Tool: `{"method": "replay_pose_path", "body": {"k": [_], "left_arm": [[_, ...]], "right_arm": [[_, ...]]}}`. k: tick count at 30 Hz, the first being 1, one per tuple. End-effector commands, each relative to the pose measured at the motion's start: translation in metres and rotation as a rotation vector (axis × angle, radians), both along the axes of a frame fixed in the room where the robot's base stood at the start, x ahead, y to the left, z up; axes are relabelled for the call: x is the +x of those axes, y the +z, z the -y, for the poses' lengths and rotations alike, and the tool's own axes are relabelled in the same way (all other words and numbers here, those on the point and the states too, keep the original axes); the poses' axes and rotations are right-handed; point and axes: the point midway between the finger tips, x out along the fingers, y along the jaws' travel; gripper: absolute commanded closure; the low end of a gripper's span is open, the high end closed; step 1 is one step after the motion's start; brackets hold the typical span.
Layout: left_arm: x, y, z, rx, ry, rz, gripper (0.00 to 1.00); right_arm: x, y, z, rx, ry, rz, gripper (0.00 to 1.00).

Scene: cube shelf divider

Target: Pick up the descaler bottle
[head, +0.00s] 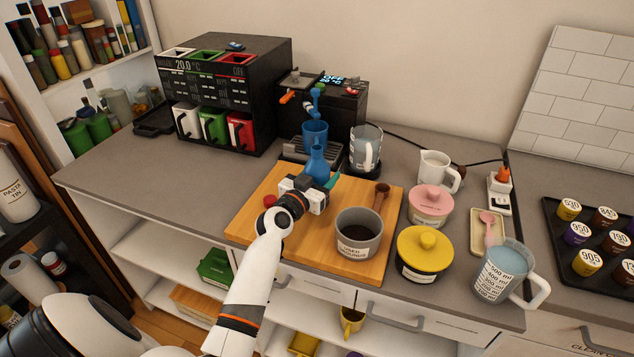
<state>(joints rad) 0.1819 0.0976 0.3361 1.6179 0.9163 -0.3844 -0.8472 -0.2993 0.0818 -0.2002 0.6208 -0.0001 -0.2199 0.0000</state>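A blue bottle (316,164) with a narrow neck, which looks like the descaler bottle, stands upright near the back of the wooden board (255,228). Its lower part is hidden behind my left gripper (318,187). The gripper reaches in from the front left, low over the board, right at the bottle. Its fingers are mostly hidden by its own body, so I cannot tell if they are open or closed around the bottle. A small teal piece shows just right of the gripper. My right gripper is not in view.
A coffee machine (345,101) with a blue cup (315,133) stands behind the bottle. A glass jug (366,148) is at back right. A grounds container (357,236) and yellow-lidded jar (425,250) stand to the right. A red item (269,201) lies left of the gripper.

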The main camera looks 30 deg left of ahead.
Motion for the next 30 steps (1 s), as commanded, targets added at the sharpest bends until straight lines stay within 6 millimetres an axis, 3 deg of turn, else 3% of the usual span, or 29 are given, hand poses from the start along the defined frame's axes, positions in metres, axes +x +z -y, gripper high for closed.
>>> {"method": "replay_pose_path", "body": {"k": [1,5,14,24,30], "left_arm": [[0.000,0.000,0.000,0.000,0.000,0.000,0.54],[0.000,0.000,0.000,0.000,0.000,0.000,0.75],[0.000,0.009,0.000,0.000,0.001,0.005,0.75],[0.000,0.073,0.000,0.002,0.000,0.008,0.75],[0.000,0.097,0.000,0.001,0.001,0.005,0.75]], "right_arm": [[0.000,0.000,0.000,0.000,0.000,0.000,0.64],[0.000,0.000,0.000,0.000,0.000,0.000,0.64],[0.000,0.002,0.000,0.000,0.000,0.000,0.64],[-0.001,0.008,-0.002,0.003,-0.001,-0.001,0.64],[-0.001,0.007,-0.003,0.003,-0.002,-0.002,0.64]]}}
